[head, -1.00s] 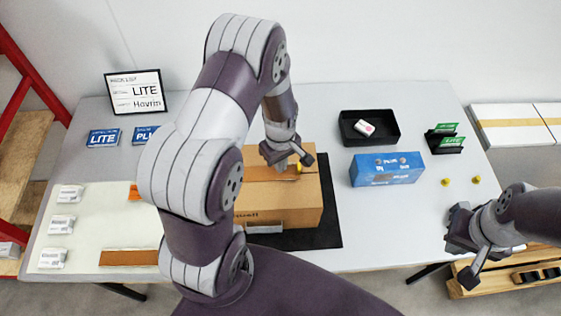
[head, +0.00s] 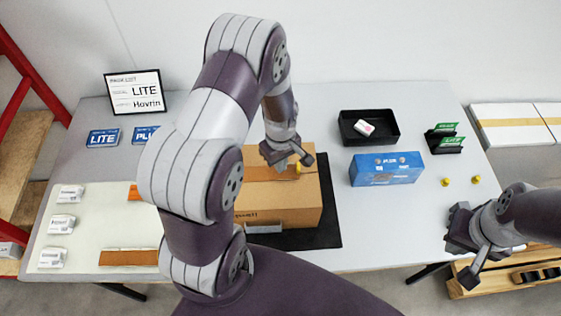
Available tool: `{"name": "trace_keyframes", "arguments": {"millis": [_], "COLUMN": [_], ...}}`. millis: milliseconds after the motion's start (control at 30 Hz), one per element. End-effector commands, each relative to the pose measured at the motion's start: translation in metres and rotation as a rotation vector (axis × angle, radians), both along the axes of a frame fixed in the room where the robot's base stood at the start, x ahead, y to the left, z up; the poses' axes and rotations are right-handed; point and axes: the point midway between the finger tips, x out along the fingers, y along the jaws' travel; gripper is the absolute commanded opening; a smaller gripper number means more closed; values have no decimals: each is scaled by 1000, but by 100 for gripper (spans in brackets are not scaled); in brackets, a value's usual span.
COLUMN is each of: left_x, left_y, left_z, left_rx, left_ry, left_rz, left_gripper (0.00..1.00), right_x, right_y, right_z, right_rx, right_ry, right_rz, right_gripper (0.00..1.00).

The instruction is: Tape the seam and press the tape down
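A brown cardboard box (head: 290,200) sits closed on a black mat (head: 328,225) in the middle of the table. A darker brown tape strip (head: 262,174) runs along the seam on its top. My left gripper (head: 290,160) is over the top of the box, at or just above the tape. A small yellow thing (head: 298,169) shows at its fingertips; I cannot tell if it is gripped. My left arm hides the left part of the box. My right gripper (head: 465,257) is open and empty off the table's right front edge.
A blue box (head: 386,169) and a black tray (head: 369,139) with a pink-and-white item stand right of the box. Two yellow knobs (head: 446,181) lie further right, near green cards (head: 447,140). A pale mat (head: 82,235) with white packets lies left.

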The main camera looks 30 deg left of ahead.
Motion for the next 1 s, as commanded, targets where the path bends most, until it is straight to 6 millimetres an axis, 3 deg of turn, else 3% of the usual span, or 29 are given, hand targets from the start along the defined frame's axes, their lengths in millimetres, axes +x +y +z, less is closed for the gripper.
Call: {"name": "trace_keyframes", "arguments": {"millis": [1000], "left_x": [0], "left_y": [0], "left_z": [-5], "left_rx": [0], "left_ry": [0], "left_rz": [0], "left_gripper": [0], "right_x": [0], "right_y": [0], "right_z": [-4], "right_rx": [0], "right_ry": [0], "right_rz": [0], "right_gripper": [0]}}
